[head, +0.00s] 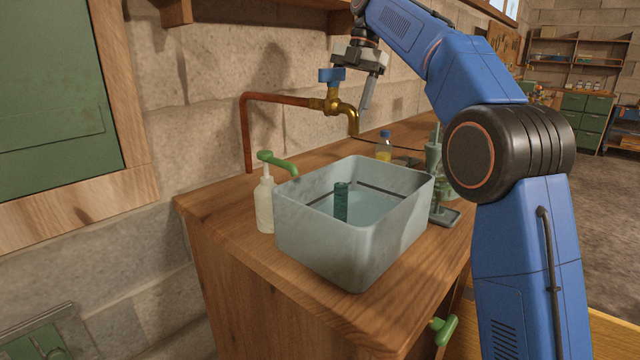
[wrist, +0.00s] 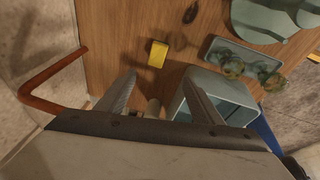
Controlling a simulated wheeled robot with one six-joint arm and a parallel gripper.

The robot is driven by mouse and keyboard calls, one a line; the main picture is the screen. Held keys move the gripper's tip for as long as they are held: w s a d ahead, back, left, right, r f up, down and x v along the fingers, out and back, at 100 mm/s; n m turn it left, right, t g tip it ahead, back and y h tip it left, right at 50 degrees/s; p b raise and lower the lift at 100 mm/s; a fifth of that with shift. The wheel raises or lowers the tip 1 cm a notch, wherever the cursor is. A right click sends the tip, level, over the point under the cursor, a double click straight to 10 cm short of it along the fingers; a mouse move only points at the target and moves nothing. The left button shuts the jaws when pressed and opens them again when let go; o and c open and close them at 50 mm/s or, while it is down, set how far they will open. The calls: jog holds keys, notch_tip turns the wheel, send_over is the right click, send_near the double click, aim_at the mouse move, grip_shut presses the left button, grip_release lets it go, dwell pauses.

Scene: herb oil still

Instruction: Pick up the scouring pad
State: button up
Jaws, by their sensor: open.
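A small yellow block (wrist: 157,54), which looks like the scouring pad, lies flat on the wooden counter in the wrist view. It is ahead of my fingertips, roughly in line with the gap between them, and apart from them. I cannot make it out in the head view, where the basin blocks part of the counter. My gripper (wrist: 160,80) is open and empty. In the head view my gripper (head: 368,92) hangs above the counter near the tap, pointing down.
A grey basin (head: 330,247) with water and a dark green cylinder (head: 341,202) stands on the counter. The brass tap (head: 343,108) and copper pipe (head: 247,130) are close by. A soap bottle (head: 265,205), yellow bottle (head: 384,151) and tray with tangled clumps (wrist: 213,49) stand around.

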jog(key=x, duration=1.2)
jog(key=shift+a, duration=0.15)
jog(key=shift+x, duration=2.65)
jog(key=shift+w+a, duration=0.15)
jog(key=shift+w, duration=0.05)
jog(key=c, duration=1.1)
